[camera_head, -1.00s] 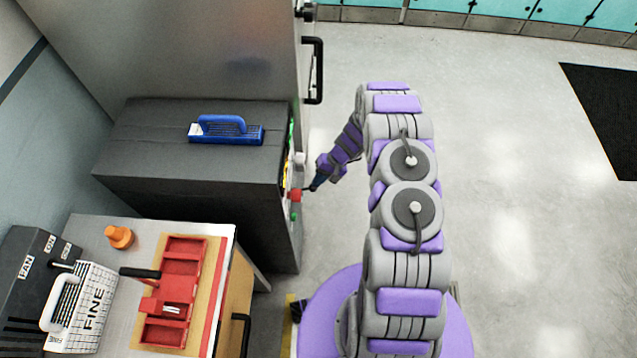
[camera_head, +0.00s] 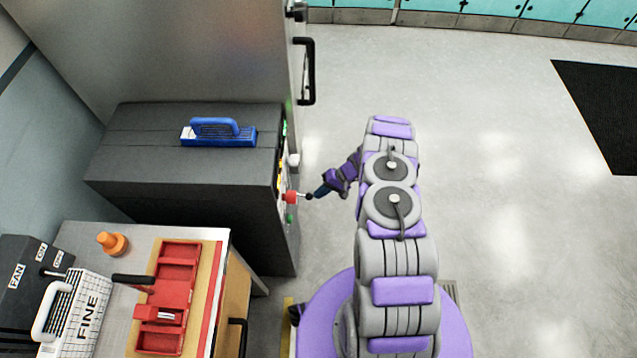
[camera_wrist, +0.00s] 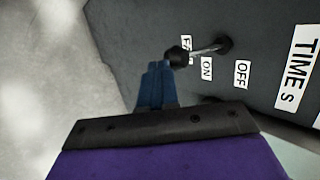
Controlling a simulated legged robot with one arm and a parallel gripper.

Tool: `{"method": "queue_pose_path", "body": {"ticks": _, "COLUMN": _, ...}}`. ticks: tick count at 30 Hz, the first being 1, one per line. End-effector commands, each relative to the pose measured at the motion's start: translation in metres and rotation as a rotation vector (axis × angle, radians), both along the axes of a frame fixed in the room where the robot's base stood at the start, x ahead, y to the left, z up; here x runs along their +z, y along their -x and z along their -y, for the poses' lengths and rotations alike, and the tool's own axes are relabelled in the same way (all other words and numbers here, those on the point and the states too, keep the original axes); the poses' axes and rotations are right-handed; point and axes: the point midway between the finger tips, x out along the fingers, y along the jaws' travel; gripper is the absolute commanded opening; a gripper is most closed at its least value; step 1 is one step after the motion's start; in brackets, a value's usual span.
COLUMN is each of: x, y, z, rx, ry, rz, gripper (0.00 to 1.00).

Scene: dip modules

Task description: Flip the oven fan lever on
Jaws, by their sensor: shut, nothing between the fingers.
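The fan lever (camera_wrist: 207,50) is a metal rod with a black knob on a dark panel in the wrist view. Its rod runs left from a black pivot, and the knob is near the partly hidden FAN label (camera_wrist: 187,43). The ON label (camera_wrist: 206,68) and OFF label (camera_wrist: 241,73) are below the rod. My gripper (camera_wrist: 156,68) has blue fingers, shut and empty, with tips just left of the knob; I cannot tell whether they touch. In the head view my gripper (camera_head: 319,192) is beside the front of the dark oven (camera_head: 190,190).
A blue-handled block (camera_head: 218,133) lies on the oven. The side bench holds a red tray (camera_head: 172,265), an orange knob-shaped piece (camera_head: 112,243), and a white FINE block (camera_head: 85,312). A TIME S label (camera_wrist: 297,67) is on the panel. Floor at right is clear.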

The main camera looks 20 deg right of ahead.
Motion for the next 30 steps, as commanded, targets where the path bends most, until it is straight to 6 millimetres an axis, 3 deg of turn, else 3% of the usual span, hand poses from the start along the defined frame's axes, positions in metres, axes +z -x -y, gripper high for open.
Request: {"method": "queue_pose_path", "body": {"ticks": 30, "x": 0.014, "y": 0.002, "z": 0.0, "rx": -0.002, "ry": -0.001, "rz": 0.0, "gripper": 0.0}}
